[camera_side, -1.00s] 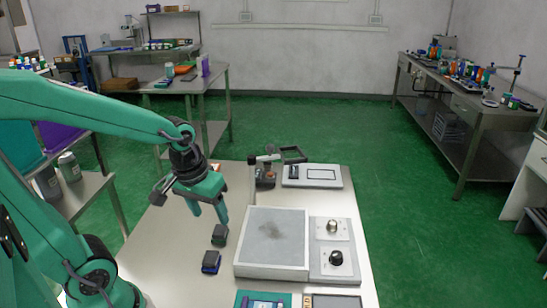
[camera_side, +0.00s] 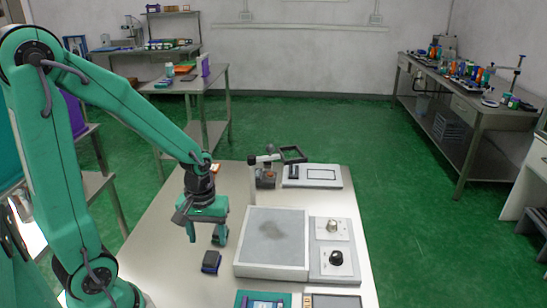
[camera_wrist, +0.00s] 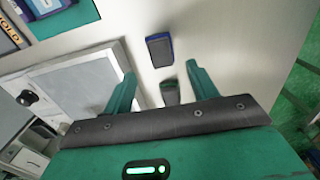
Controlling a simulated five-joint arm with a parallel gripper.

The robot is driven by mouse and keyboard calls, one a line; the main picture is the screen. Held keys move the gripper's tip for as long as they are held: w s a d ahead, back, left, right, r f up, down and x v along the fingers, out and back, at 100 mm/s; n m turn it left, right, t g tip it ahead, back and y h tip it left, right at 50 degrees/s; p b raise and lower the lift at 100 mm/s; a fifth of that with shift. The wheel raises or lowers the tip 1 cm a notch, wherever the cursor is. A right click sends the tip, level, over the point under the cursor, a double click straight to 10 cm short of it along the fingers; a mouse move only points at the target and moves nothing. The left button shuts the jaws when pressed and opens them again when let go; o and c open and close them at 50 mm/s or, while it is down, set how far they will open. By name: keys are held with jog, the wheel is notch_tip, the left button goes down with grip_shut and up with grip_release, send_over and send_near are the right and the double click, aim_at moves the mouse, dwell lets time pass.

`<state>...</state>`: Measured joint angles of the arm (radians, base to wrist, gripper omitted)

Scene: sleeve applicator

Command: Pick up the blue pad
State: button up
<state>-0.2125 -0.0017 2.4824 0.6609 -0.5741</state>
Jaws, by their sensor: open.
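The blue pad (camera_side: 211,262) is a small dark block with a blue edge, lying on the metal table left of the large grey plate. In the wrist view the blue pad (camera_wrist: 159,50) lies just beyond my fingertips, near the middle between them. My gripper (camera_side: 206,236) is open and empty, behind the blue pad in the side view. In the wrist view my gripper (camera_wrist: 161,72) shows its two green fingers spread apart. A similar pad with a green edge (camera_wrist: 170,92) lies between the fingers, partly hidden by the gripper body.
The large grey plate (camera_side: 272,258) and a panel with two knobs (camera_side: 333,262) stand right of the pads. A framed fixture (camera_side: 312,176) is at the back. A teal-edged item (camera_side: 262,300) lies at the front edge. Table left of the pads is clear.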

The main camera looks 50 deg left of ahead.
aim_at(211, 256)
jog(key=shift+f, duration=0.75)
jog(key=shift+a+f, duration=0.1)
jog(key=shift+f, duration=2.5)
jog(key=c, duration=1.1)
jog(key=shift+r, duration=0.2)
